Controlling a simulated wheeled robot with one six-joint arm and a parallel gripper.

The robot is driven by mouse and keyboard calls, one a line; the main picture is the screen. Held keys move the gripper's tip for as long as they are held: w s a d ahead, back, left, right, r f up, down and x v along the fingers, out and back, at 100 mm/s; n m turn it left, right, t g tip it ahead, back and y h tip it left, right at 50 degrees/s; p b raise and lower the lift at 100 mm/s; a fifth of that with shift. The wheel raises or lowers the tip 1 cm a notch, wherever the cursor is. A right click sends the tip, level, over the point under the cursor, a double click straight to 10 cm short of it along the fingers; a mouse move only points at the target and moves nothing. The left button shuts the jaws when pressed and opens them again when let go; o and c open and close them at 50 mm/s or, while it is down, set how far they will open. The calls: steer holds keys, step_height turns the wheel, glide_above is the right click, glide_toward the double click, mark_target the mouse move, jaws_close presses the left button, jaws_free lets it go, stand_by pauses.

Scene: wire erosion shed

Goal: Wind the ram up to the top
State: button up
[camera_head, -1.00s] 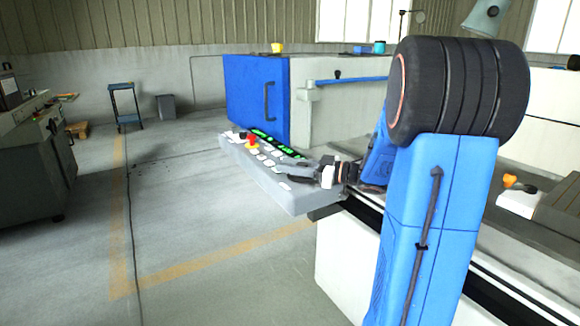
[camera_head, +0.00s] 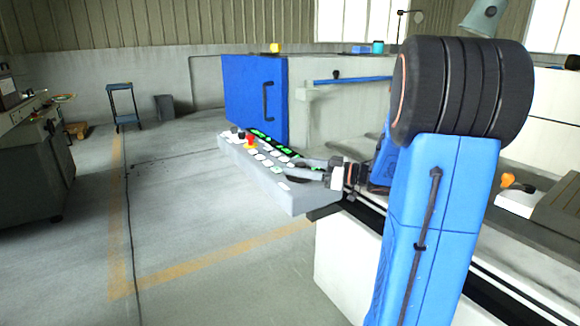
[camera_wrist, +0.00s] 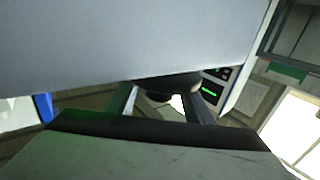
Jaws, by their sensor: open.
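A grey sloping control panel (camera_head: 290,200) with white and green-lit buttons and a red knob on yellow (camera_head: 251,142) reaches out from the machine. My gripper (camera_head: 303,169) is open over the near right end of the panel, its fingers pointing left. In the wrist view the two fingers (camera_wrist: 160,104) stand apart. A dark round part (camera_wrist: 166,84) shows near and partly between them; I cannot tell whether they touch it. A large pale surface fills the top of that view. I cannot pick out the ram or which control moves it.
A blue cabinet (camera_head: 245,95) with a dark handle stands behind the panel. An orange-knobbed block (camera_head: 515,200) sits on the machine at right. A grey machine (camera_head: 30,170) and a blue stand (camera_head: 124,105) are at left. The floor between is clear.

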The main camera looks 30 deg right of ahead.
steer(key=v, duration=0.9)
steer(key=shift+w, duration=0.15)
